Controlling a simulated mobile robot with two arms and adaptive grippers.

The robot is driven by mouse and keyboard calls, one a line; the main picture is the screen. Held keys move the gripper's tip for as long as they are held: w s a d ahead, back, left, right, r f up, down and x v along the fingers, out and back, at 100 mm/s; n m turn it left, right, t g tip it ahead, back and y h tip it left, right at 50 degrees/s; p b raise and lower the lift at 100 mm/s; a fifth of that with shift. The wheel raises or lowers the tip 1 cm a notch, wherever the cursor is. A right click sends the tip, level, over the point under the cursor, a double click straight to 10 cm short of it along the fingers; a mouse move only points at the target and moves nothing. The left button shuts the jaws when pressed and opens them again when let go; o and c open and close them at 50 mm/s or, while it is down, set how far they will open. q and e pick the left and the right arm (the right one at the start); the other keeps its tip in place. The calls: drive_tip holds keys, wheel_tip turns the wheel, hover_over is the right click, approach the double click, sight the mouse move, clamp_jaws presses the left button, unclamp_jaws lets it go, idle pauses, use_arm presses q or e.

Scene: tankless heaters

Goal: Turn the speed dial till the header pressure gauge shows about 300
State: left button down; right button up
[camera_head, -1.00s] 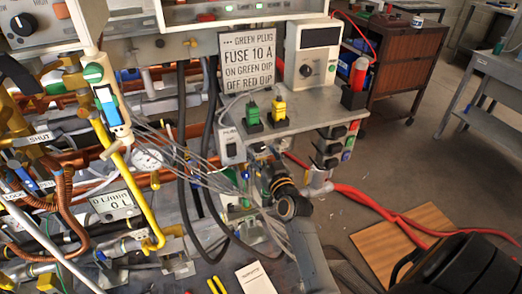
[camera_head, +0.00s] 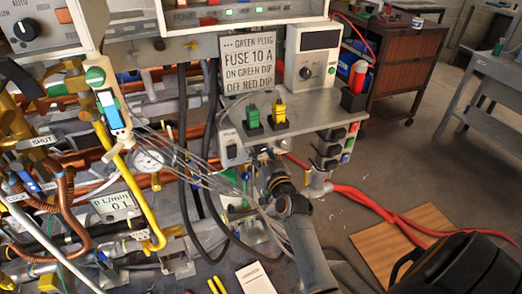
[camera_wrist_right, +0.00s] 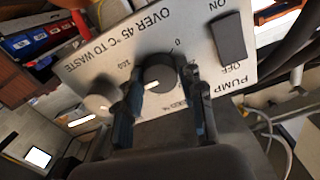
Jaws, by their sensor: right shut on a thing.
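The dark round speed dial (camera_wrist_right: 158,74) shows in the right wrist view on a pale panel, with a light pointer mark. Its printed label is partly hidden by a finger. My right gripper (camera_wrist_right: 163,78) has one finger on each side of the dial and is shut on it. In the head view my right gripper (camera_head: 268,172) is under the shelf's front edge, and the dial is hidden there. A round white gauge (camera_head: 149,160) among the pipes may be the header pressure gauge; its label and needle are too small to read. My left gripper is not in view.
On the dial's panel are a pump rocker switch (camera_wrist_right: 229,37) and a pale knob (camera_wrist_right: 100,98). Thin grey tubes (camera_head: 195,170) and black hoses (camera_head: 190,150) run left of my right gripper. Green (camera_head: 252,115) and yellow (camera_head: 279,108) plugs stand on the shelf above.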

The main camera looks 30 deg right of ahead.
drive_tip(key=shift+m, duration=0.3)
drive_tip(key=o, duration=1.2)
drive_tip(key=shift+c, duration=0.2)
drive_tip(key=v, duration=1.2)
drive_tip(key=shift+a, duration=0.1)
